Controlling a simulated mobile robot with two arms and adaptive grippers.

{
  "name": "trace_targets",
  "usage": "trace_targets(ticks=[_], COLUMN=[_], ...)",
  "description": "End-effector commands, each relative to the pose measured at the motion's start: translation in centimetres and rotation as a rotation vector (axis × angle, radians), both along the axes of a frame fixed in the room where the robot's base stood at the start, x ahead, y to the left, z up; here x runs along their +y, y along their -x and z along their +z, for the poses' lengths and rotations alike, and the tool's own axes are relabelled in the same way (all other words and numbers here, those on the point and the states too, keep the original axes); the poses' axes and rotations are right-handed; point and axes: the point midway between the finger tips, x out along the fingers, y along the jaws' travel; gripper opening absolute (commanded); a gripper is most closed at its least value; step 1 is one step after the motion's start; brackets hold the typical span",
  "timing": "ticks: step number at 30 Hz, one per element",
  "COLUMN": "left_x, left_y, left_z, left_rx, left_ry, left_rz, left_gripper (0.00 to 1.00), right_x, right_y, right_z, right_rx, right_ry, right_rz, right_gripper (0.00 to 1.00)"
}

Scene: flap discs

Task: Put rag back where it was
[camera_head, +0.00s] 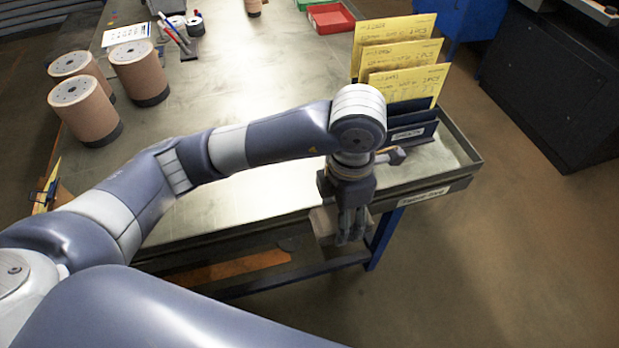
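A grey-beige cloth, which looks like the rag (324,224), shows at the table's front edge near the right corner, partly hidden behind my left gripper. My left gripper (352,228) points down at that edge, its fingers close together and overlapping the cloth in the picture. I cannot tell whether the fingers pinch the cloth or only stand in front of it, nor whether it hangs from the edge or from the fingers. My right gripper is not in view.
The metal table (240,205) has a raised rim and a clear middle. A dark rack with yellow cards (405,85) stands at its right end. Several brown cylinders (85,108) stand at the left. A red tray (331,18) lies at the back. An orange-brown piece (240,267) lies below the tabletop.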

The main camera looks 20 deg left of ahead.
Motion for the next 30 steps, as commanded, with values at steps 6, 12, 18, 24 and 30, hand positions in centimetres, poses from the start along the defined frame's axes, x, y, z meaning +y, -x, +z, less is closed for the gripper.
trace_targets(ticks=[6,12,18,24,30], left_x=[3.0,6.5,9.1,10.1,10.1], left_y=[-3.4,-7.6,-10.9,-12.1,-11.9], left_z=[-0.1,-0.6,-1.1,-1.5,-3.6], left_rx=[0.002,0.004,0.002,0.001,0.006], left_ry=[-0.005,-0.004,-0.001,-0.001,-0.001], left_rz=[0.023,0.02,0.015,0.011,0.011], left_gripper=[0.35,0.35,0.35,0.35,0.35], right_x=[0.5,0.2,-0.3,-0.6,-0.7], right_y=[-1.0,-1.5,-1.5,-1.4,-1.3], right_z=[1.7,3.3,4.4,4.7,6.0], right_rx=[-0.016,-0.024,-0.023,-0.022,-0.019], right_ry=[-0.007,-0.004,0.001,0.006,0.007], right_rz=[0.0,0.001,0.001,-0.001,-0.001], right_gripper=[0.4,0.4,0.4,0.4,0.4])
